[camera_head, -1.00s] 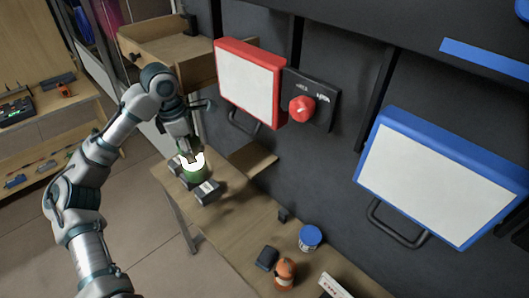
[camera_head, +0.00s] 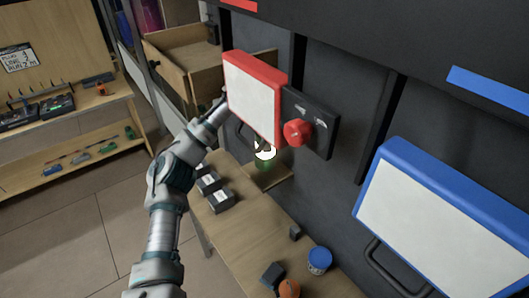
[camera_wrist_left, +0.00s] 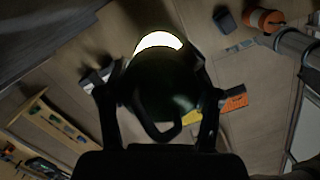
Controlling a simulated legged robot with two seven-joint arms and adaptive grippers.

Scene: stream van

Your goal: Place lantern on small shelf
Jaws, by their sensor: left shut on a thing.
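The lantern (camera_head: 266,160), green with a white glowing top, is in front of the dark wall, just below the red-framed panel. In the head view it overlaps the small wooden shelf (camera_head: 284,178); I cannot tell whether it touches it. My right gripper is not in view.
The red-framed panel (camera_head: 252,95) and a red knob (camera_head: 298,132) are close above. Dark boxes (camera_head: 221,200), a blue-lidded tin (camera_head: 319,260) and an orange item (camera_head: 289,289) stand on the bench (camera_head: 250,235) below. A wooden drawer (camera_head: 178,52) is behind. A blue-framed panel (camera_head: 440,220) hangs right.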

